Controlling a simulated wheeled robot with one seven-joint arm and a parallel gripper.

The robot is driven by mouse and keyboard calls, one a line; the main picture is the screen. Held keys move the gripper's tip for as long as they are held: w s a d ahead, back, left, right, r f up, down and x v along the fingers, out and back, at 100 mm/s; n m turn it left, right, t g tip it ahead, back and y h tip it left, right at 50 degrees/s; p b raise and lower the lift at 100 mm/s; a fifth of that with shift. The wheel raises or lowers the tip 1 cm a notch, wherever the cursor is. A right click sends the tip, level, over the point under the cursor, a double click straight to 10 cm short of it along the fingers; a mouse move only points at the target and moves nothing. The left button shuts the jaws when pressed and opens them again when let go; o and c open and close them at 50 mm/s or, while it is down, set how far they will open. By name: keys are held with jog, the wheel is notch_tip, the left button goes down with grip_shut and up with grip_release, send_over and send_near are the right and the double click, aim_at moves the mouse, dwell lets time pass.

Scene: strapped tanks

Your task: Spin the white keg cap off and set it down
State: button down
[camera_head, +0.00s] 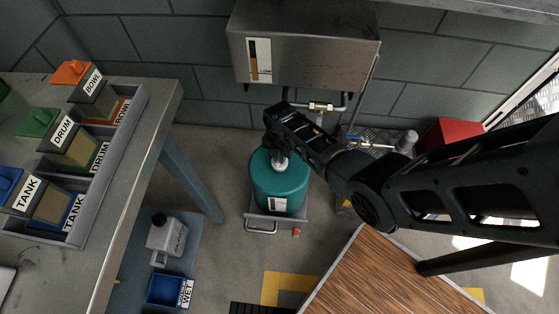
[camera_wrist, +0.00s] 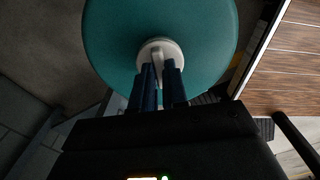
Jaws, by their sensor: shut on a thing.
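A teal keg (camera_head: 279,190) stands upright on a low grey wheeled base below the wall box. The white cap (camera_head: 279,163) sits at the middle of its top, partly hidden by my arm in the head view. The wrist view shows the teal keg top (camera_wrist: 205,35) and the round white cap (camera_wrist: 160,45) with a raised grip bar. My gripper (camera_wrist: 161,66) reaches down over the cap, with one dark finger on each side of the bar, shut on it. Whether the cap is loose from the keg cannot be told.
A grey table (camera_head: 110,255) at left holds a tray of labelled TANK, DRUM and BOWL pieces. A blue WET bin (camera_head: 170,291) and a grey jug (camera_head: 166,237) are below it. A steel box (camera_head: 303,45) hangs behind the keg. A wooden-topped surface (camera_head: 385,280) lies front right.

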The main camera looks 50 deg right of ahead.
dwell(0.3)
jog(key=n, duration=0.5)
jog(key=shift+p, duration=0.3)
jog(key=c, duration=1.1)
grip_release()
jog(key=shift+r+p, duration=1.4)
jog(key=shift+r, duration=0.05)
